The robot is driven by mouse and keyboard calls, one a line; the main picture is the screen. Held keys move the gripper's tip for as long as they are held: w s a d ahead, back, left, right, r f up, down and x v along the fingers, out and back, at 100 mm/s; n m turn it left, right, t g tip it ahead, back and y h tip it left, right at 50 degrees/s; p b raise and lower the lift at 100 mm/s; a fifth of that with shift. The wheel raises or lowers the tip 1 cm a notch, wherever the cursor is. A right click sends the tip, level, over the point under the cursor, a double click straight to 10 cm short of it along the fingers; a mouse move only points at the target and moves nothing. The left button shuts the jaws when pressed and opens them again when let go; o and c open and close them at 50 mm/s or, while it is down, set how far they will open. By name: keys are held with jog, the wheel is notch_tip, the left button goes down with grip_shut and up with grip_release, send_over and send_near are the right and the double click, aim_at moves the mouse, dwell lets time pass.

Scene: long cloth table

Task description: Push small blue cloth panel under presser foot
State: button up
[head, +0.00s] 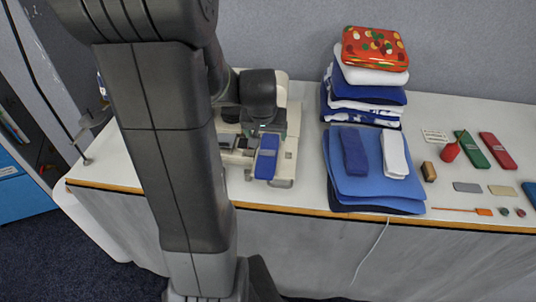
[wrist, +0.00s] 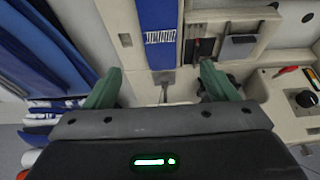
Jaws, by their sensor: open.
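The small blue cloth panel (head: 266,165) lies on the front of the cream sewing machine (head: 291,140), with a pale label on it. In the wrist view the panel (wrist: 158,18) runs down from the top edge, its label facing me. My gripper (wrist: 160,68) is open and empty, its green fingers wide apart on either side of the panel's line. A small metal part (wrist: 163,92), perhaps the presser foot, shows between the fingers just past the panel's end. Whether it touches the cloth I cannot tell. In the head view my arm hides much of the machine.
Right of the machine lie blue folded cloths (head: 350,190) with a dark blue roll (head: 355,151) and a white roll (head: 394,155). Behind them a garment stack (head: 365,97) carries a red patterned tin (head: 373,49). Small tools and red and green cases (head: 497,151) lie farther right.

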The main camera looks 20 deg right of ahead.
aim_at(269, 147)
jog(key=shift+o, duration=0.5)
jog(key=shift+w+d+r+b, duration=0.4)
jog(key=shift+w+r+b, duration=0.35)
jog(key=shift+b, duration=0.1)
jog(key=x, duration=1.3)
jog(key=shift+w+f, duration=0.1)
jog(key=shift+f, duration=0.3)
jog(key=c, duration=1.1)
